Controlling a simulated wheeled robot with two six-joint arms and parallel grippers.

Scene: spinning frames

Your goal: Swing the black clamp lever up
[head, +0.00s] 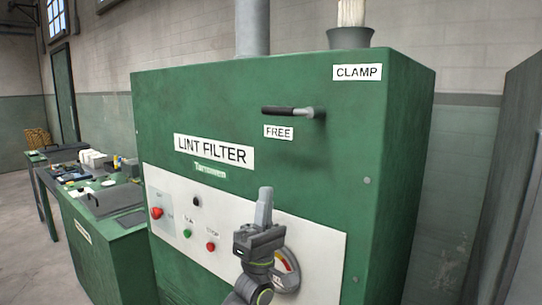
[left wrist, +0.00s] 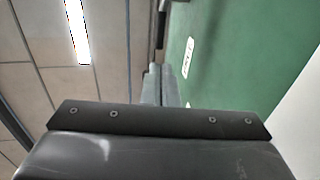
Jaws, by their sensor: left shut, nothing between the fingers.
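The black clamp lever (head: 280,111) is on the upper front of the green lint filter cabinet (head: 230,95). It lies about level, its black grip pointing left from a grey pivot, just above the FREE label (head: 278,132). The CLAMP label (head: 357,73) is higher and to the right. My left gripper (head: 264,192) is shut and empty, fingers pointing up, below the lever in the picture and apart from it. In the left wrist view its fingers (left wrist: 160,88) are together; a dark part of the lever (left wrist: 161,22) shows beyond them, near the FREE label (left wrist: 188,57).
A white control panel (head: 190,262) with a red knob (head: 157,213), buttons and a round gauge (head: 288,268) lies behind and around my left arm. A cluttered green bench (head: 95,215) stands at left. The cabinet front around the lever is clear.

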